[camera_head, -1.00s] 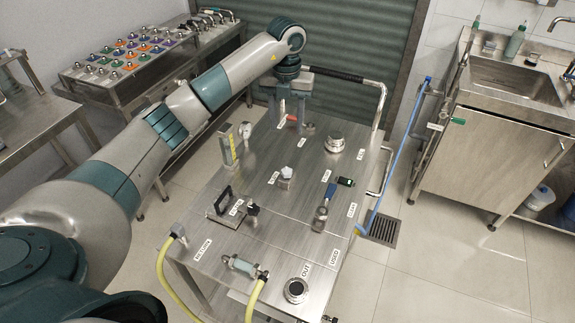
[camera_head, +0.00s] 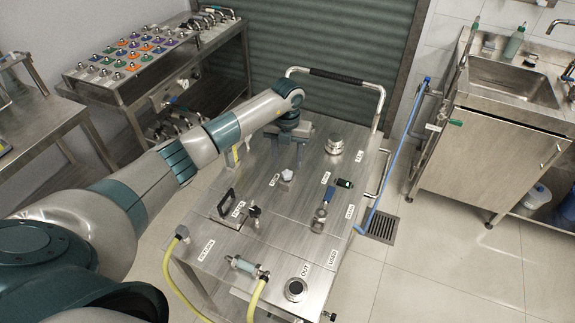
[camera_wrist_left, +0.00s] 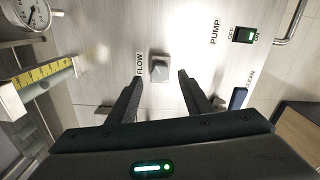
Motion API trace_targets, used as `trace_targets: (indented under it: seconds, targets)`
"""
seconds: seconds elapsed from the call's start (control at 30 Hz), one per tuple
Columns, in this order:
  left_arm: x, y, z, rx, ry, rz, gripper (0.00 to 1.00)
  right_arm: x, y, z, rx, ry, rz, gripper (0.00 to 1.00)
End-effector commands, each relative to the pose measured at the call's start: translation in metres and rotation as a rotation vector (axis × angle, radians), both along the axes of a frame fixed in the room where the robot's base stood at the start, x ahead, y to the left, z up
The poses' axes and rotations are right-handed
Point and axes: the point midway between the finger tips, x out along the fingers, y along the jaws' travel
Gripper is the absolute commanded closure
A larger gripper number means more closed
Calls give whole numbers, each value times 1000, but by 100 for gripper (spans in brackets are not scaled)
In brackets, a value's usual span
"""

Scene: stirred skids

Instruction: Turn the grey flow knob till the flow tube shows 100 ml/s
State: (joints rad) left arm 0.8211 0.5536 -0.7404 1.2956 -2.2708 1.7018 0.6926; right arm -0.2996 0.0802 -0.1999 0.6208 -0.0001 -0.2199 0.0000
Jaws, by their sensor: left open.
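The grey flow knob (camera_head: 286,176) stands on the steel skid top in the head view. It also shows beside the FLOW label in the left wrist view (camera_wrist_left: 159,69). My left gripper (camera_head: 287,152) is open and empty, its fingers pointing down just behind the knob. In the left wrist view the open fingers (camera_wrist_left: 160,79) lie either side of the knob's line, apart from it. The flow tube with its yellow scale (camera_wrist_left: 43,76) is at the left of the wrist view; its reading is too small to tell. My arm partly hides the tube in the head view. My right gripper is not in view.
A round dial gauge (camera_wrist_left: 30,13) stands beside the tube. The pump switch (camera_wrist_left: 243,35) shows green next to ON. A blue-handled valve (camera_head: 324,203) and a black-handled lid (camera_head: 228,203) stand nearer on the skid. A black-gripped push rail (camera_head: 338,75) edges the far end.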

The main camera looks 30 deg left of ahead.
Motion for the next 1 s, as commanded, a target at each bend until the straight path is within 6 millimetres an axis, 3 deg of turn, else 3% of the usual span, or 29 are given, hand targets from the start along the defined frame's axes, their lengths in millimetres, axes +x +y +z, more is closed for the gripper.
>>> trace_targets:
  seconds: [0.3,0.73,0.9,1.0]
  targets:
    - [0,0,-39,0,1,1,54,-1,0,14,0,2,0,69]
    - [0,0,-47,0,-1,0,54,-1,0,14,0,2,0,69]
    - [0,0,-47,0,-1,0,93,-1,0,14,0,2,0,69]
    - [0,0,-47,0,-1,-1,96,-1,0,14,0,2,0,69]
